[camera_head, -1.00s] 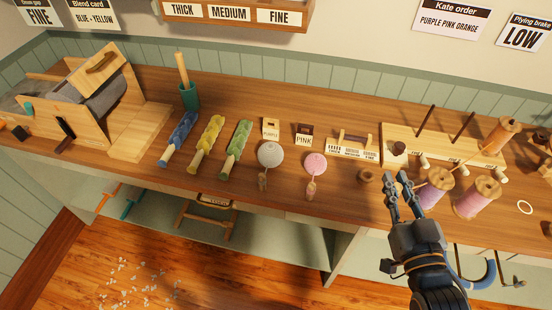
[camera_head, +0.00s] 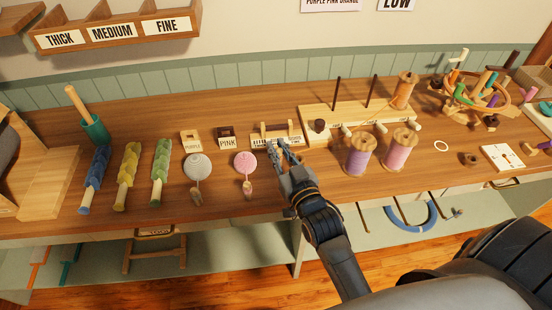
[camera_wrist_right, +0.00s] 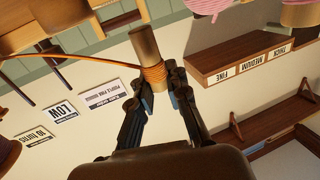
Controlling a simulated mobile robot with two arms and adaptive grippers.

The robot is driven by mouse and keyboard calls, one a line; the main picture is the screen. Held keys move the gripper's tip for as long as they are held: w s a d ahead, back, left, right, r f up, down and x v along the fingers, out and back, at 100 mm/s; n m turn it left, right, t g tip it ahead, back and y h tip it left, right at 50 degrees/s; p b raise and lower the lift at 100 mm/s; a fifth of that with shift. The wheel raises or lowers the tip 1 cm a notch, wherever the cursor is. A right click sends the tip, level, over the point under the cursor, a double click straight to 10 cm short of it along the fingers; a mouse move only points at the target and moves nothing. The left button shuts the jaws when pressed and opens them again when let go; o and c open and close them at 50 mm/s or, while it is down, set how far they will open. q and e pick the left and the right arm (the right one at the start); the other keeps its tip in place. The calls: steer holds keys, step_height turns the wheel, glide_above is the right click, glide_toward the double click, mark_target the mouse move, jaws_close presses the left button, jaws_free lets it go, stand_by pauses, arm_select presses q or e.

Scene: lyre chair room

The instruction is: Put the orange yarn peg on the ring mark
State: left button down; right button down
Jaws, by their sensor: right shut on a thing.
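In the right wrist view my right gripper (camera_wrist_right: 158,92) is shut on a wooden peg (camera_wrist_right: 142,45) wound with orange yarn (camera_wrist_right: 152,76). An orange strand runs from the peg to the left of that view. In the head view my right gripper (camera_head: 277,149) is in front of the labelled wooden rack at the middle of the bench; the peg is hard to make out there. The ring mark (camera_head: 434,147), a pale ring on the bench, lies well to the right of the gripper, apart from it. My left gripper is not in view.
Purple (camera_head: 359,154) and pink (camera_head: 400,149) spools stand between my gripper and the ring. Behind them is a wooden stand (camera_head: 340,118) with upright rods and an orange spool (camera_head: 404,91). A white board (camera_head: 501,158) lies right of the ring.

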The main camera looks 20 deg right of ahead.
steer(key=shift+w+f, duration=0.2)
steer(key=shift+f, duration=0.1)
steer(key=shift+w+a+f, duration=0.1)
steer(key=shift+w+f, duration=0.1)
steer(key=shift+f, duration=1.55)
steer(key=shift+f, duration=0.2)
steer(key=c, duration=1.3)
jaws_free()
